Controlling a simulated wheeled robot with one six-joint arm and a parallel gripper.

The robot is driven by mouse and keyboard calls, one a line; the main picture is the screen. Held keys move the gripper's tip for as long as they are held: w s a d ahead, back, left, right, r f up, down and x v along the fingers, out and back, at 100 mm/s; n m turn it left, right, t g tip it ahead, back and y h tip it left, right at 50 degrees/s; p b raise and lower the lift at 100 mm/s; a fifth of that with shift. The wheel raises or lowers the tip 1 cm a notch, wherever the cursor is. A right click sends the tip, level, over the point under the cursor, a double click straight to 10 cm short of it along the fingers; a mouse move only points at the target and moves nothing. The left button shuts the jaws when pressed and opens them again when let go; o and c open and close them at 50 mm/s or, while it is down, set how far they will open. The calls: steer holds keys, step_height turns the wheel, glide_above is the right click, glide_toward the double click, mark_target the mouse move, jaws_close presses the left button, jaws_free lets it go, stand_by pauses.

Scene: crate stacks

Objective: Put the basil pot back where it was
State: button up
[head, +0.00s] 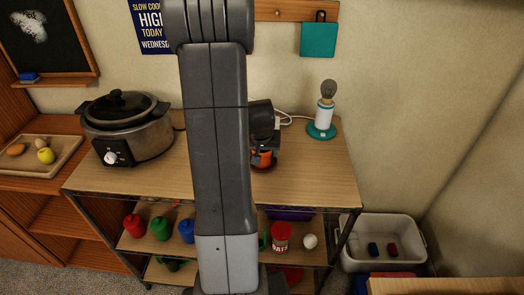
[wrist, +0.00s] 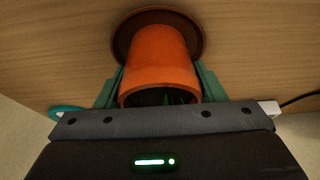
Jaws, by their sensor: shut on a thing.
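The orange basil pot (wrist: 157,58) is between the two green fingers of my gripper (wrist: 160,86) in the wrist view, and the gripper is shut on it. A little green leaf shows inside its rim. A dark brown round saucer (wrist: 193,32) lies at the pot's base; I cannot tell if the pot rests fully on it. In the head view the pot (head: 265,158) shows partly beside my arm, over the wooden tabletop, with the saucer's reddish edge under it. My arm hides the rest of the pot and the gripper tips there.
A slow cooker (head: 128,128) stands on the left of the tabletop (head: 160,178). The tabletop right of the pot is clear.

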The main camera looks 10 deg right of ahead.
steer(key=o, duration=1.3)
steer(key=shift+s+r, duration=0.1)
steer(key=shift+r, duration=0.25)
steer(key=v, duration=1)
steer(key=shift+s, duration=0.1)
steer(key=shift+o, duration=0.3)
steer(key=shift+s+a+r, duration=0.1)
steer(key=shift+s+r, duration=0.1)
steer(key=shift+r, duration=0.35)
steer(key=b+x, duration=0.1)
steer(key=x, duration=0.1)
steer(key=b+x, duration=0.4)
steer(key=shift+s+a, duration=0.15)
steer(key=shift+a, duration=0.05)
steer(key=shift+x, duration=2.7)
